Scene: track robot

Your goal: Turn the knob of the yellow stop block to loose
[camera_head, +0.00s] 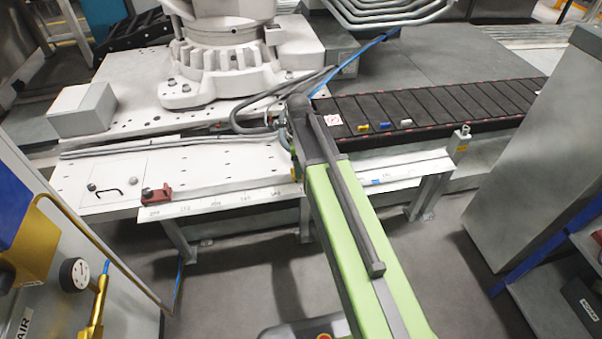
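My green arm reaches away from me over the front edge of the white track bed. My gripper (284,134) is at the arm's far end, mostly hidden behind the dark arm links. I cannot tell whether it is open or shut. A small yellow piece (297,172) shows at the left edge of my arm, on the scale rail, close to the gripper. It may be the yellow stop block; most of it is covered, and no knob or its setting can be made out. A red stop block (156,195) sits at the left on the same rail, well apart from my gripper.
The scale rail (215,204) runs along the bed's front edge. A white machine base (222,65) and loose dark cables stand behind. A black slatted conveyor (440,105) lies right, with small coloured parts. A grey cabinet (535,150) stands right, a gauge (74,275) left.

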